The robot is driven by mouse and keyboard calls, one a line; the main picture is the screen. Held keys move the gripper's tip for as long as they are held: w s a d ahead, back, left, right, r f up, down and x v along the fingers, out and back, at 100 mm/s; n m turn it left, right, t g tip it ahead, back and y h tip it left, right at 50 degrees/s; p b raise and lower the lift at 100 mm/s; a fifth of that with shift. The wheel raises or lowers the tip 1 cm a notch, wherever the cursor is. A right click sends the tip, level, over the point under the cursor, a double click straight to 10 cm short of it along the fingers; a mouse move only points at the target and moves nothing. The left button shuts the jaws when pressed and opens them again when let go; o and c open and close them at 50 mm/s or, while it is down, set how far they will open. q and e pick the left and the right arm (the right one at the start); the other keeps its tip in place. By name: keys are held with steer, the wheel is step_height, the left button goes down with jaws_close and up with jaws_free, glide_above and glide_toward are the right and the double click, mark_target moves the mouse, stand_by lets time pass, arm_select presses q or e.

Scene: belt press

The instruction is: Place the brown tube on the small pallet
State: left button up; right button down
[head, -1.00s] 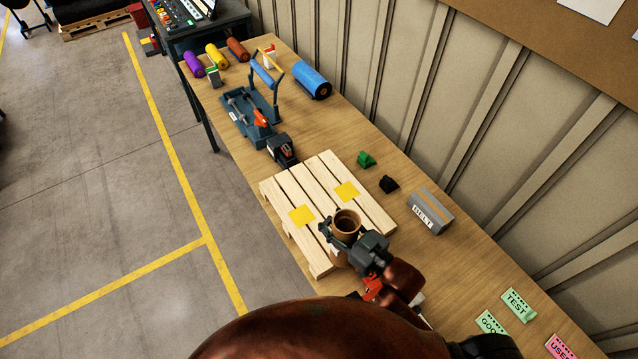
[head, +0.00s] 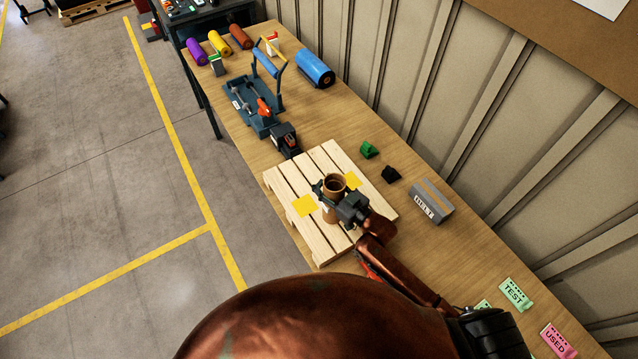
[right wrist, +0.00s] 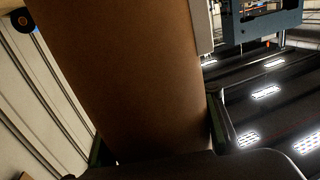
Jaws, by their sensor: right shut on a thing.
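The brown tube (head: 334,187) stands upright in the head view, its open top facing up. My right gripper (head: 337,193) is shut around it. The tube fills much of the right wrist view (right wrist: 130,80), between the fingers. The small pallet (head: 288,189) is light wood with slats and lies on the workbench. Two yellow squares mark it, a left one (head: 304,205) and a right one (head: 352,180). The tube is over the pallet between the two squares. Its lower end is partly hidden by the gripper, and I cannot tell whether it touches the slats. My left gripper is not in view.
A grey box labelled BELT (head: 432,201), a green block (head: 369,149) and a black block (head: 391,174) lie right of the pallet. A dark blue press device (head: 258,108) and a blue roll (head: 315,69) stand farther back. Coloured cards (head: 515,294) lie at the front right.

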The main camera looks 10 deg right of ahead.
mark_target(333, 200)
steer(key=f, duration=0.2)
steer(key=w+f, duration=0.1)
steer(key=f, duration=0.1)
steer(key=shift+w+f, duration=0.15)
steer(key=shift+f, duration=0.05)
steer(key=c, duration=1.9)
jaws_free()
steer(key=o, duration=0.3)
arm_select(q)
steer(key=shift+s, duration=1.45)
arm_select(e)
steer(key=o, duration=0.5)
steer(key=shift+r, duration=0.1)
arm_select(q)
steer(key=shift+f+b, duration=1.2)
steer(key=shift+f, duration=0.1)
arm_select(e)
steer(key=shift+v, duration=6.1)
